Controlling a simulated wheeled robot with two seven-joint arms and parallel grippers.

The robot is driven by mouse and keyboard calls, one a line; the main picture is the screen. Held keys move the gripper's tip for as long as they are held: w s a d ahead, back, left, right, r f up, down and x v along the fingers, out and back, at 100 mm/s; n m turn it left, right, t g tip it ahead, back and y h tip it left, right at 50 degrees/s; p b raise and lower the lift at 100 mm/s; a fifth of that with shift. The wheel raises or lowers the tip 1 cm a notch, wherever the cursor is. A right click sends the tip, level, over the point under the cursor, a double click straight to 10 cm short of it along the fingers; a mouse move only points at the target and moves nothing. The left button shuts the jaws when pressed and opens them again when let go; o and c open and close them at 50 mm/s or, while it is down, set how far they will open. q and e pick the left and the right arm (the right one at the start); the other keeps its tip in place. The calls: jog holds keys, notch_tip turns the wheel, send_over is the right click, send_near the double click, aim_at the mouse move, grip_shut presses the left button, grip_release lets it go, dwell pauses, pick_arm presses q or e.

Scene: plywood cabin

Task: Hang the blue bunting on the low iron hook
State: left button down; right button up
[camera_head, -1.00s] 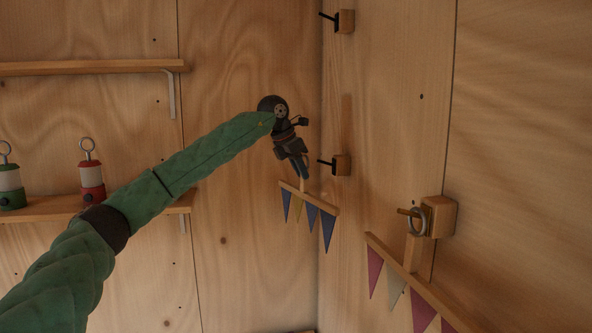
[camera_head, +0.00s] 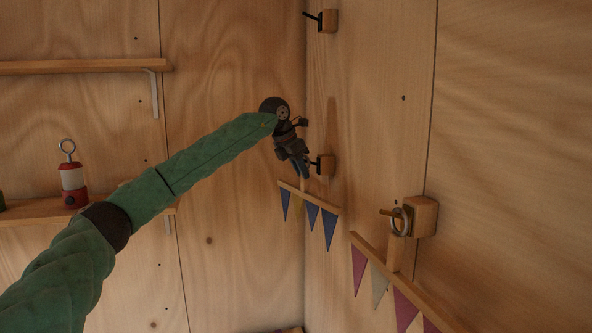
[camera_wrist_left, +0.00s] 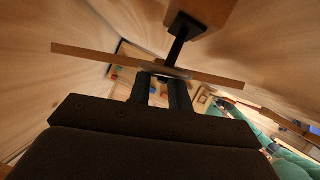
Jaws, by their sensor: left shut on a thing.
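The blue bunting (camera_head: 330,228) has blue and yellowish flags under a wooden bar. It hangs below my left gripper (camera_head: 302,174), which is shut on its top end. The low iron hook (camera_head: 312,163), black on a wooden block (camera_head: 326,164), is just right of the gripper's fingers. In the left wrist view, the bunting's bar (camera_wrist_left: 90,54) crosses ahead of my left gripper (camera_wrist_left: 163,86). The iron hook (camera_wrist_left: 181,42) comes down from its block to near the fingertips. I cannot tell whether the bunting touches or is on the hook. My right gripper is not in view.
A high iron hook (camera_head: 313,16) is on the wall above. A pink and cream bunting (camera_head: 405,308) hangs by a ring (camera_head: 400,221) on a wooden peg at right. Shelves at left include a lower one with a red lantern (camera_head: 72,180).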

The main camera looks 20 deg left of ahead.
pick_arm(q)
jog(key=shift+w+d, duration=0.3)
jog(key=shift+d, duration=0.05)
jog(key=shift+w+d+f, duration=0.15)
jog(key=shift+w+d, duration=0.05)
jog(key=shift+d, duration=0.15)
jog(key=shift+w+d+f, duration=0.15)
jog(key=shift+d+f, duration=0.1)
jog(key=shift+w+f, duration=0.1)
jog(key=shift+d+f, duration=0.1)
jog(key=shift+f, duration=0.05)
jog(key=shift+d, duration=0.1)
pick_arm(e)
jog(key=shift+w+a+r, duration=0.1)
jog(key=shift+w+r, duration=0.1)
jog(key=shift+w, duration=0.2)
